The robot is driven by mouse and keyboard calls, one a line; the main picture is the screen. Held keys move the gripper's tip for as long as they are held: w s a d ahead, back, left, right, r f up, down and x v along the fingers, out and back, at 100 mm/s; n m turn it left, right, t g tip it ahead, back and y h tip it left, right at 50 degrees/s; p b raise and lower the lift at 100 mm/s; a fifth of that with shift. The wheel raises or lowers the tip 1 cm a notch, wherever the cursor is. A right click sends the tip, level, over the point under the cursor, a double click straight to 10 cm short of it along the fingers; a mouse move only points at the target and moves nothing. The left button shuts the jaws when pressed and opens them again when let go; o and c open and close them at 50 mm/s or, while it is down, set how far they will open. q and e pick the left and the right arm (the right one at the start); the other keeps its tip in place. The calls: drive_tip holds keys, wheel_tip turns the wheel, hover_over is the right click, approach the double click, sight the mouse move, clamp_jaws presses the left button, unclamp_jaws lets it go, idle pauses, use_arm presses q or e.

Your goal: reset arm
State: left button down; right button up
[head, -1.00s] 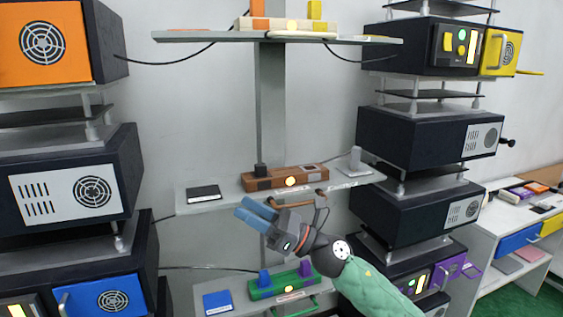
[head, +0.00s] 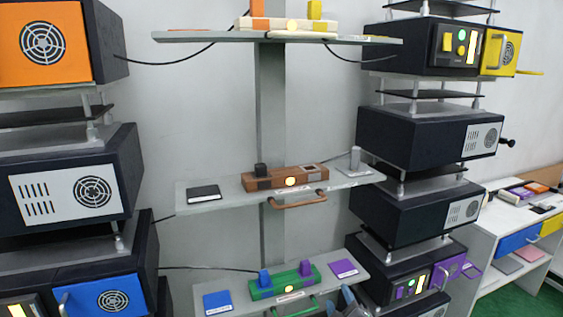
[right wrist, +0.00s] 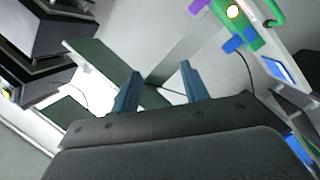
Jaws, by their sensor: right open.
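My right gripper (head: 348,299) shows only in part at the bottom edge of the head view, in front of the right end of the lowest shelf. In the right wrist view its two blue fingers (right wrist: 160,88) stand apart with nothing between them. My left gripper is not in view. The brown lever fixture (head: 285,180) sits on the middle shelf with a dark block at its left and a brown handle (head: 298,200) below its front. The green lever fixture (head: 285,282) with blue and purple blocks sits on the lowest shelf; it also shows in the right wrist view (right wrist: 238,26).
Dark cabinets stand left (head: 70,180) and right (head: 425,135) of the shelves. The top shelf (head: 200,37) holds an orange and yellow fixture. A white side table (head: 495,240) stands far right. Space before the middle shelf is clear.

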drive_tip(key=s+d+f+m+g+h, duration=0.1)
drive_tip(key=s+d+f+m+g, duration=0.15)
drive_tip(key=s+f, duration=0.35)
drive_tip(key=s+d+f+m+g+h, duration=0.1)
drive_tip(key=s+d+f+m+g, duration=0.15)
drive_tip(key=s+f+g, duration=0.4)
drive_tip(key=s+d+f+m+g, duration=0.1)
drive_tip(key=s+f+m+g, duration=0.1)
drive_tip(key=s+f, duration=0.5)
drive_tip(key=s+d+f+m+g, duration=0.2)
drive_tip(key=s+f+m+g, duration=0.15)
drive_tip(key=s, duration=0.65)
wheel_tip(320, 180, down, 24)
drive_tip(key=w+a+y, duration=0.1)
drive_tip(key=w+a, duration=0.1)
drive_tip(key=s+f, duration=0.3)
drive_tip(key=f, duration=0.7)
drive_tip(key=s+a+f+g, duration=0.1)
drive_tip(key=s+f, duration=0.3)
drive_tip(key=f, duration=0.7)
drive_tip(key=shift+n, duration=0.45)
